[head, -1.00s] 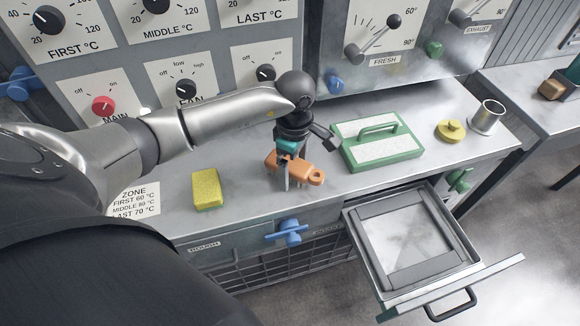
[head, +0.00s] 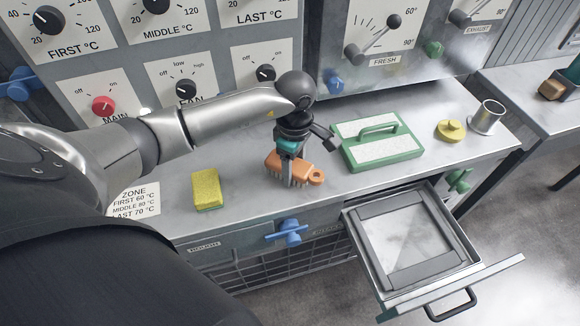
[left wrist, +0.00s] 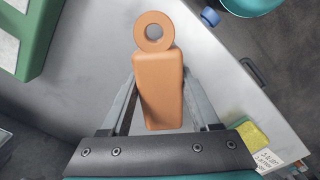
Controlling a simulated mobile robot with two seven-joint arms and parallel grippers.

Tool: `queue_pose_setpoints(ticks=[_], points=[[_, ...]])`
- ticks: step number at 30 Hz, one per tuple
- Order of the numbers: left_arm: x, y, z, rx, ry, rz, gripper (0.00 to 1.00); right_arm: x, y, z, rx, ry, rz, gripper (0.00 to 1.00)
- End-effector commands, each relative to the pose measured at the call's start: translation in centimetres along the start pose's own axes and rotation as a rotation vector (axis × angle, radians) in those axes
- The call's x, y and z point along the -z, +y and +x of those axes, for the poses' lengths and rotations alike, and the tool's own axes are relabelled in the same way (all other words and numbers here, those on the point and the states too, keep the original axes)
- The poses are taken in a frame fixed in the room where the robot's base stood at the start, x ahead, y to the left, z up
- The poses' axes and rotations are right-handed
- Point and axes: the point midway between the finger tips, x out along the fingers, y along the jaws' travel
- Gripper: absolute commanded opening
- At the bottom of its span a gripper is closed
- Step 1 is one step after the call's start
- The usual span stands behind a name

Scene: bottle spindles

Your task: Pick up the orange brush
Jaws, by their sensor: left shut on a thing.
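The orange brush (head: 308,174) is on the metal counter near its front edge in the head view, with its ringed handle end to the right and its bristles down. My left gripper (head: 287,182) is over the brush from above and shut on its body. In the left wrist view the brush (left wrist: 159,85) lies between the two fingers of my left gripper (left wrist: 162,105), its ring end pointing up. Whether the bristles touch the counter is hard to tell. My right gripper is not in view.
A yellow sponge (head: 207,189) lies left of the brush. A green-framed board with a handle (head: 405,158) lies to the right. A yellow knobbed disc (head: 450,131) and a metal cup (head: 487,117) stand further right. An open drawer (head: 352,226) juts out in front.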

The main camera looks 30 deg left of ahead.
Motion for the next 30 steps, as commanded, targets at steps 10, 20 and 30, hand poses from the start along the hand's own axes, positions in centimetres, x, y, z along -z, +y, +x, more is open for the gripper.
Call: queue_pose_setpoints(ticks=[10,20,30], points=[[0.0,0.1,-0.3,-0.002,0.0,0.0,0.0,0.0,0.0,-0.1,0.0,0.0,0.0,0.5],[0.1,0.2,-4.7,-0.007,0.0,0.001,0.0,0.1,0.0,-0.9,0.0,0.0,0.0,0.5],[0.0,0.2,-14.5,-0.007,0.0,0.0,0.0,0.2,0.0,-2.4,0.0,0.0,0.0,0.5]])
